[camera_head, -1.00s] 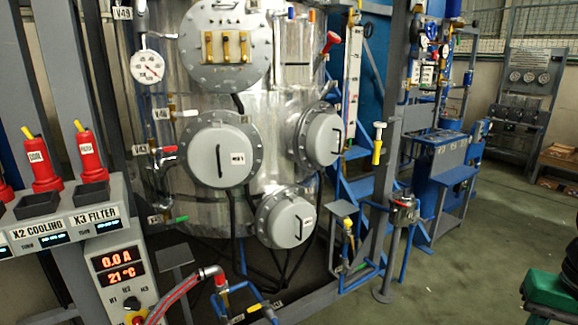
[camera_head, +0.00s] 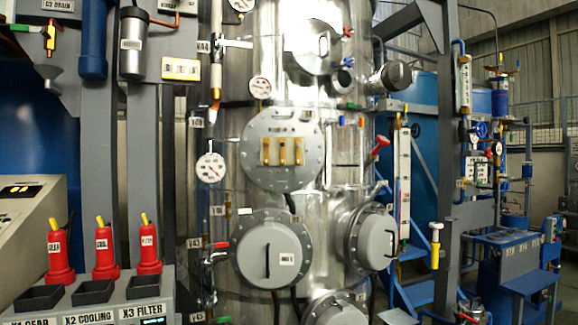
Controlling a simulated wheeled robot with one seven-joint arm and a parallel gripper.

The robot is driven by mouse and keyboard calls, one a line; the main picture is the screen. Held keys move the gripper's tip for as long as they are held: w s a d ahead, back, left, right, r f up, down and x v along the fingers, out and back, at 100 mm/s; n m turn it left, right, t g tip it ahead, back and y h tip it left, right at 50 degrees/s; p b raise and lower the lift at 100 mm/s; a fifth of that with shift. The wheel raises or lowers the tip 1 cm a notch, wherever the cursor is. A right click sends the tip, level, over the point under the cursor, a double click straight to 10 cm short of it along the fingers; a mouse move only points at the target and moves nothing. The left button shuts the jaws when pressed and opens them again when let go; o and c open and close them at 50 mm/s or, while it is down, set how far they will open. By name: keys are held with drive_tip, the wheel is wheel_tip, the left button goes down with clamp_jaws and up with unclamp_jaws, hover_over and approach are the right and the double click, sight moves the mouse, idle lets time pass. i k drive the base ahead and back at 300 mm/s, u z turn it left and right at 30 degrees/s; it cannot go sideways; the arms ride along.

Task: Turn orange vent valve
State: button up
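Several small orange parts show on and around the tall silver vessel (camera_head: 235,130). One is an orange handle (camera_head: 362,121) right of the yellow-barred round hatch, beside a small blue one (camera_head: 341,120). Another is an orange tip (camera_head: 215,94) on the white vertical tube left of the vessel. An orange bent pipe (camera_head: 172,18) is at the top left. No label marks any of them readably as the vent valve, so I cannot tell which it is. My gripper is not in view.
A control panel with red bottle-like handles (camera_head: 105,252) stands at the lower left, in front of grey columns (camera_head: 142,160). Round hatches (camera_head: 268,250) and gauges (camera_head: 210,167) stick out from the vessel. A blue frame (camera_head: 412,290) and grey post (camera_head: 447,150) stand at the right.

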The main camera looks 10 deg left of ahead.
sight(216, 106)
drive_tip(key=z, duration=0.05)
drive_tip(key=k, duration=0.65)
drive_tip(key=u, duration=0.7)
drive_tip(key=i, duration=1.6)
drive_tip(key=z, duration=0.1)
